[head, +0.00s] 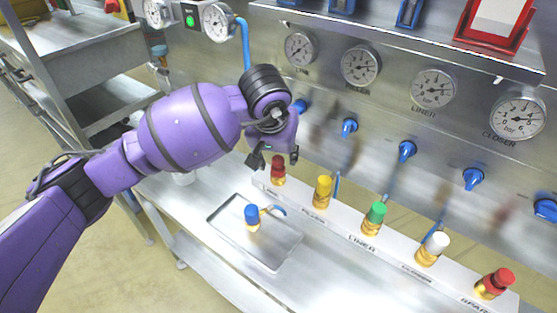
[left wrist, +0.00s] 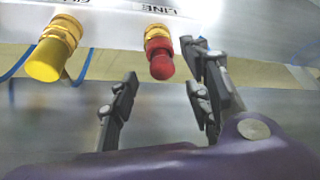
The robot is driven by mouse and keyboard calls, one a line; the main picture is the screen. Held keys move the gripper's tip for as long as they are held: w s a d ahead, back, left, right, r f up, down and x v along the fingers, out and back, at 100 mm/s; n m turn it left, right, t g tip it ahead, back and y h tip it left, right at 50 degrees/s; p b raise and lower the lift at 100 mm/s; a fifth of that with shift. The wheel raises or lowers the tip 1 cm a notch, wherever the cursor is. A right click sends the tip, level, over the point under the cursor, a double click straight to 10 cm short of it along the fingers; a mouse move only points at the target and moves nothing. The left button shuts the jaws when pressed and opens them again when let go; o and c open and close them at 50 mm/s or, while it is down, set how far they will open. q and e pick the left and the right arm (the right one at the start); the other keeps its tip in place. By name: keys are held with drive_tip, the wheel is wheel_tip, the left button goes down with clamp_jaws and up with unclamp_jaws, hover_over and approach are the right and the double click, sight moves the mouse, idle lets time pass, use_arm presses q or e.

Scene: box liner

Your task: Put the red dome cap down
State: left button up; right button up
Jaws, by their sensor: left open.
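The red dome cap (head: 278,162) sits on the brass fitting at the left end of the white labelled rail, by the LINE label. In the left wrist view the cap (left wrist: 161,67) shows at top centre on its brass thread. My left gripper (head: 275,159) is open, with its fingers apart and the red cap seen between them. In the left wrist view the gripper's fingers (left wrist: 160,80) stand on either side of the cap, and I see no clear contact. My right gripper is not in view.
Along the white rail (head: 330,213) stand yellow, green, white and another red (head: 502,276) capped fittings. A shallow metal tray (head: 275,262) holds a blue-capped piece (head: 252,216). Gauges and blue valves line the panel behind.

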use_arm(q)
drive_tip(key=d+v, duration=0.1)
drive_tip(key=v, duration=0.9)
drive_tip(key=shift+s+a, duration=0.2)
drive_tip(key=shift+a, duration=0.3)
